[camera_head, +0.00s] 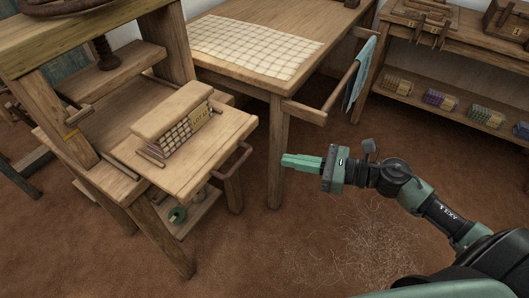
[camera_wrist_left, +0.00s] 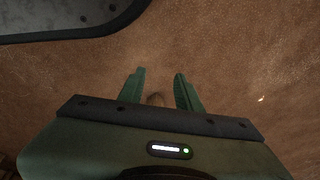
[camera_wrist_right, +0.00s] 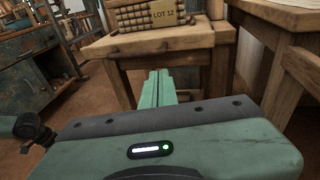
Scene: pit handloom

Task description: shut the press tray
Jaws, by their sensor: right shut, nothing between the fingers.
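The press tray (camera_head: 222,140) is a wooden board that sticks out from the wooden press (camera_head: 168,45) at the left of the head view. A dark bar handle (camera_head: 235,162) is on its right end. A wooden block with a bundle labelled LOT 12 (camera_head: 190,128) sits on the tray. The tray also shows ahead in the right wrist view (camera_wrist_right: 195,38). My right gripper (camera_head: 284,160) is shut and empty, to the right of the handle and apart from it. My left gripper (camera_wrist_left: 160,88) is open and empty over the brown floor; it is outside the head view.
A table with a gridded sheet (camera_head: 255,45) stands behind the tray, with a rail (camera_head: 335,90) and blue cloth (camera_head: 358,75) at its right end. A shelf bench (camera_head: 455,85) stands at the back right. Floor around my right gripper is clear, with loose fibres (camera_head: 370,240).

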